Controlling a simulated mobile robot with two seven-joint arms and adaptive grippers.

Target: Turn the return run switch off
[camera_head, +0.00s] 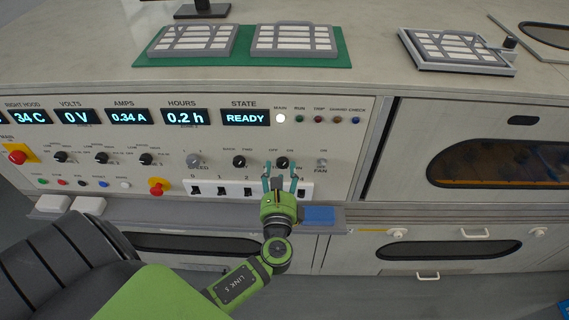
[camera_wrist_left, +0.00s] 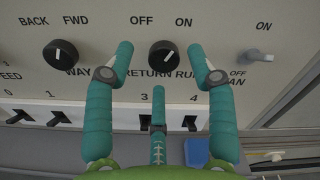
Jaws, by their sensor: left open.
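The return run switch is a black round knob (camera_wrist_left: 164,56) on the grey panel, with OFF printed at its upper left and ON at its upper right. Its white pointer line leans up and right, toward ON. In the head view the knob (camera_head: 282,162) sits right of the BACK/FWD way knob. My left gripper (camera_wrist_left: 160,60) is open, its teal fingertips on either side of the knob with a gap visible at each side in the wrist view. It also shows at the panel in the head view (camera_head: 281,168). My right gripper is not in view.
The black way knob (camera_wrist_left: 60,54) is to the left and the grey fan toggle (camera_wrist_left: 258,55) to the right. Numbered rocker switches (camera_head: 222,191) lie just below. A red button (camera_head: 158,186) is farther left. A blue block (camera_head: 319,215) lies on the ledge beside my gripper.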

